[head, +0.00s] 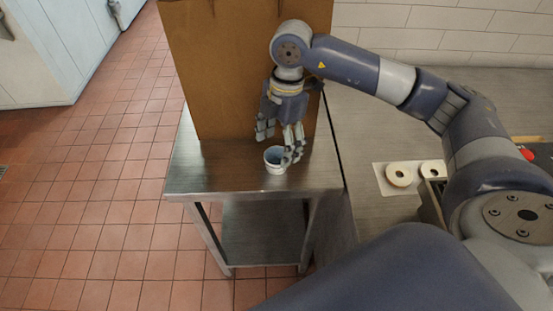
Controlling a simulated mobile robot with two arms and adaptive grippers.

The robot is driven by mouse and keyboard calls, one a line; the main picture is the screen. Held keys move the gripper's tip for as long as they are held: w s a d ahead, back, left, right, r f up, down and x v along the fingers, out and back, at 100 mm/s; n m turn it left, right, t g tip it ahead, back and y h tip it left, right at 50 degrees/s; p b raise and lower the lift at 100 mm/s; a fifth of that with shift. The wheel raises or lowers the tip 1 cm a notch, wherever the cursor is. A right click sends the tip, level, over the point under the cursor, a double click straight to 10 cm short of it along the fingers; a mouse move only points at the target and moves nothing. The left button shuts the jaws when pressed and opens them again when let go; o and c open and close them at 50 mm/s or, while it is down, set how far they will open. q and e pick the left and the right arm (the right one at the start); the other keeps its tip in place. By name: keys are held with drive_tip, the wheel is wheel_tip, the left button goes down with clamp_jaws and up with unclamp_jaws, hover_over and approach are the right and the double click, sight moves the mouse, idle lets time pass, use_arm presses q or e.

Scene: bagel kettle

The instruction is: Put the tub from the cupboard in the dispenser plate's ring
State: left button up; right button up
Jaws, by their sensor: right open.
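A small white tub (274,167) with a bluish inside stands upright on a steel side table (210,175), in front of a brown cupboard (225,75). My right gripper (279,144) points down just above the tub, with its fingers apart. One finger overlaps the tub's right rim in the picture; I cannot tell whether it touches. The other finger is up and to the left of the tub. My left gripper is out of view.
A red item (526,153) shows at the far right. The side table's left part is clear. Red tiled floor lies left.

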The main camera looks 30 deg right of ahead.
sight(277, 156)
drive_tip(key=f, duration=0.2)
drive_tip(key=f+p, duration=0.1)
drive_tip(key=shift+s+a+f, duration=0.1)
drive_tip(key=shift+a+f, duration=0.1)
drive_tip(key=shift+f, duration=0.7)
drive_tip(key=c, duration=0.7)
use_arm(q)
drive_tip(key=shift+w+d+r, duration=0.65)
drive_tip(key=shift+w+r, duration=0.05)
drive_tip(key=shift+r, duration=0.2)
use_arm(e)
drive_tip(key=shift+c, duration=0.9)
